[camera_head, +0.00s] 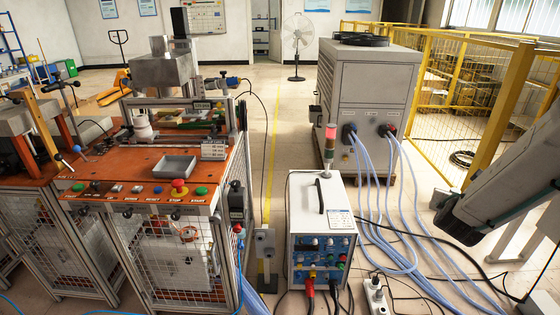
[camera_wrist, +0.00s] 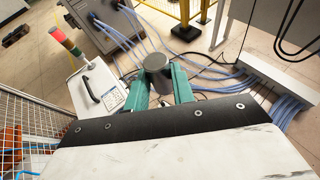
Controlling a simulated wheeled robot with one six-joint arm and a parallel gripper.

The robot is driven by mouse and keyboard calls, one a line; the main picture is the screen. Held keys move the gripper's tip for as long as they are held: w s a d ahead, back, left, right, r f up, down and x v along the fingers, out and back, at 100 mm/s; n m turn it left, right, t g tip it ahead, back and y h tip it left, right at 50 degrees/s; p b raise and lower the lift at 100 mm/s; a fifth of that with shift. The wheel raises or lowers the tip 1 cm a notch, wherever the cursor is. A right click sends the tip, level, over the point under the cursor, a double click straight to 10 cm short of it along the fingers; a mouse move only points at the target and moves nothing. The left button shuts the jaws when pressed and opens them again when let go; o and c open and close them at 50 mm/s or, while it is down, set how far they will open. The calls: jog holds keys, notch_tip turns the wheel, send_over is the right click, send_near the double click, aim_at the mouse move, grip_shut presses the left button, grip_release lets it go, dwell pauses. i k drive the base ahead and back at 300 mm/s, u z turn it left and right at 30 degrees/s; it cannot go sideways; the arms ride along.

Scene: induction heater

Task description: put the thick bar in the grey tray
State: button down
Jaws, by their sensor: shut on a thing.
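The grey tray (camera_head: 176,165) sits on the orange top of the workbench at the left in the head view, and it looks empty. My gripper (camera_wrist: 159,80) shows in the wrist view with its two green fingers closed on a grey round bar. The end face of this thick bar (camera_wrist: 155,61) points towards the wrist camera, and its length is mostly hidden. The bar is held clear of things, above the floor area near the white power unit. In the head view my arm comes in from the right, well apart from the tray; the fingers and bar cannot be made out there.
The white power unit (camera_head: 321,232) with a signal lamp (camera_head: 329,140) stands between my arm and the workbench (camera_head: 110,166). A large grey cabinet (camera_head: 366,105) with blue hoses stands behind. Red and green buttons line the bench's front edge. A yellow fence (camera_head: 500,100) is at right.

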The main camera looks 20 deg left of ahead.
aim_at(177, 169)
jog(key=u, duration=1.2)
jog(key=i, duration=0.1)
